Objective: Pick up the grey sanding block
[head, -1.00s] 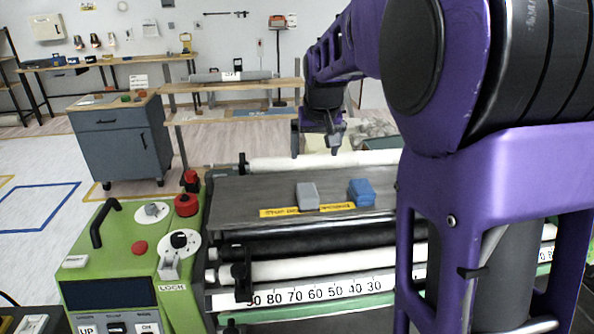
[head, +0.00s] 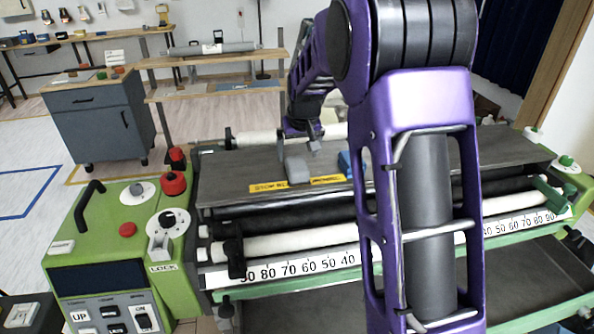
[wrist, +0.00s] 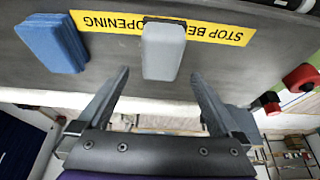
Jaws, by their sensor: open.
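The grey sanding block (head: 297,169) lies on the dark top plate of the pasting machine, on the yellow label strip. In the wrist view the block (wrist: 163,52) sits ahead of the fingers, roughly centred between their lines, and covers part of the lettering. My gripper (wrist: 158,88) is open and empty, with its two grey fingers apart on either side of the block's near end. In the head view my gripper (head: 313,142) is just behind and to the right of the block. I cannot tell whether a finger touches it.
A blue block (wrist: 52,44) lies beside the grey one, partly hidden by my arm in the head view (head: 346,163). The yellow label (head: 268,186) runs along the plate's front. The green control box (head: 125,235) with red knobs stands at the left; white rollers (head: 290,242) lie in front.

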